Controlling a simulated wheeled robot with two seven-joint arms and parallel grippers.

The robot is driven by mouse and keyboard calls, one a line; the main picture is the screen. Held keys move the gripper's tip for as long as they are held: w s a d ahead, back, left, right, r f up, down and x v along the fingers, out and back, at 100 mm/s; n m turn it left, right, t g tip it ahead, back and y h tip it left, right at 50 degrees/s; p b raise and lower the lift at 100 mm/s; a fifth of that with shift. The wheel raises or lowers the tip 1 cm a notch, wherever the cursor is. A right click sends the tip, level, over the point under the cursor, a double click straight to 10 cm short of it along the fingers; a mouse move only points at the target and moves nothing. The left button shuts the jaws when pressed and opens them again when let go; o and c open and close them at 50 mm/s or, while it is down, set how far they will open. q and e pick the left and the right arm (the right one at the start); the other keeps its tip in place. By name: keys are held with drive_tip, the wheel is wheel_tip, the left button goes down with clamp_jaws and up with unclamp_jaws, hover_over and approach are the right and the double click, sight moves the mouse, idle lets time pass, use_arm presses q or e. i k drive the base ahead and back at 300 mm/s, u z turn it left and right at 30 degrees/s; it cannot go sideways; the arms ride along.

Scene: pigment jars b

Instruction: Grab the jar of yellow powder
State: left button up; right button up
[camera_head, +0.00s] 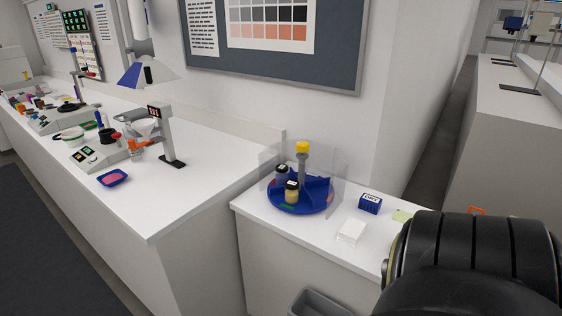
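A small jar of yellow powder (291,197) with a dark lid stands upright on a round blue turntable (318,204), on the low white counter at the centre right. It is on the near-left side of the turntable. A second jar (281,174), with bluish contents, stands just behind it to the left. A grey post with a yellow knob (302,147) rises from the middle of the turntable. Clear panels stand around the turntable's sides and back. Neither of my grippers shows. A thick black ribbed part of my own arm fills the lower right corner and hides the counter's right end.
A dark blue box (370,203), a white block (351,231) and a pale green pad (402,216) lie right of the turntable. A grey bin (320,302) stands below the counter's front. The longer counter (170,205) at left holds a pink-filled blue tray (113,178) and lab equipment.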

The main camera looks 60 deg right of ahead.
sight(292, 187)
drive_tip(key=z, duration=0.85)
drive_tip(key=i, duration=0.85)
drive_tip(key=z, duration=1)
